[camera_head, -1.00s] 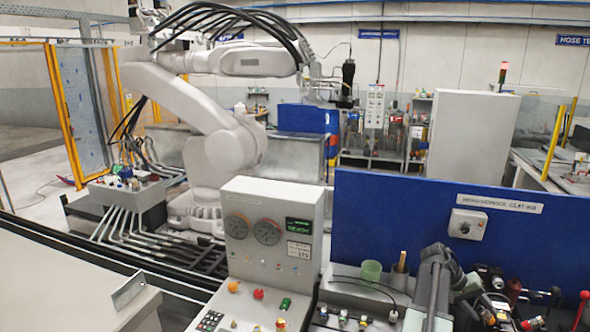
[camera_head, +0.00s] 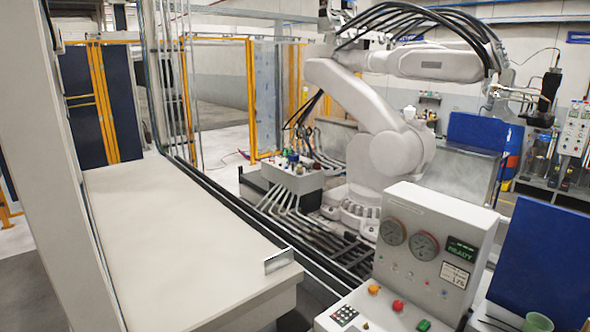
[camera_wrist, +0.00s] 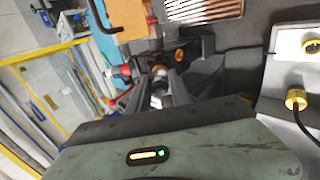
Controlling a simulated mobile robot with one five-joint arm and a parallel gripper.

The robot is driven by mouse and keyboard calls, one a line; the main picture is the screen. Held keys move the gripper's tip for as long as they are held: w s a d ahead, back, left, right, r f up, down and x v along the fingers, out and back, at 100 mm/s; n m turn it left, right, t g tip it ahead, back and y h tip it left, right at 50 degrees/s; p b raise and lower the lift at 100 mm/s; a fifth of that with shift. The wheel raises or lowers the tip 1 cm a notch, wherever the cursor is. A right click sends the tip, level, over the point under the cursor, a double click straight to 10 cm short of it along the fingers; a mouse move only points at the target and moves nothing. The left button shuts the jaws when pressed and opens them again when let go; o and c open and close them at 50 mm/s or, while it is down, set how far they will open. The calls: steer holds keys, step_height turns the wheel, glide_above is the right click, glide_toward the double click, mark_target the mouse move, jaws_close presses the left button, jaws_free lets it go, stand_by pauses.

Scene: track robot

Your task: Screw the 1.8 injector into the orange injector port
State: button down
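My gripper (camera_wrist: 162,78) shows in the wrist view as dark fingers beyond my grey-green wrist casing. A small metallic cylindrical piece (camera_wrist: 158,90) sits between the fingers. It is small and blurred, so I cannot tell whether it is the injector or whether the fingers are closed on it. An orange block (camera_wrist: 130,20) is above and left of the fingers, apart from them. I cannot tell whether it belongs to the orange injector port. The gripper, the injector and the port do not show in the head view.
In the head view, a gauge console (camera_head: 430,240) stands lower right, with a blue panel (camera_head: 548,255) beside it. A large white robot arm (camera_head: 375,120) stands behind. A pale bench (camera_head: 170,230) is mostly bare. In the wrist view, a brass fitting (camera_wrist: 296,98) with a black cable is at right.

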stand_by(0.4)
steer(key=m, duration=0.3)
steer(key=shift+m, duration=0.4)
steer(key=m, duration=0.8)
steer(key=m, duration=0.5)
steer(key=shift+m, duration=0.4)
steer(key=m, duration=0.5)
steer(key=shift+m, duration=0.8)
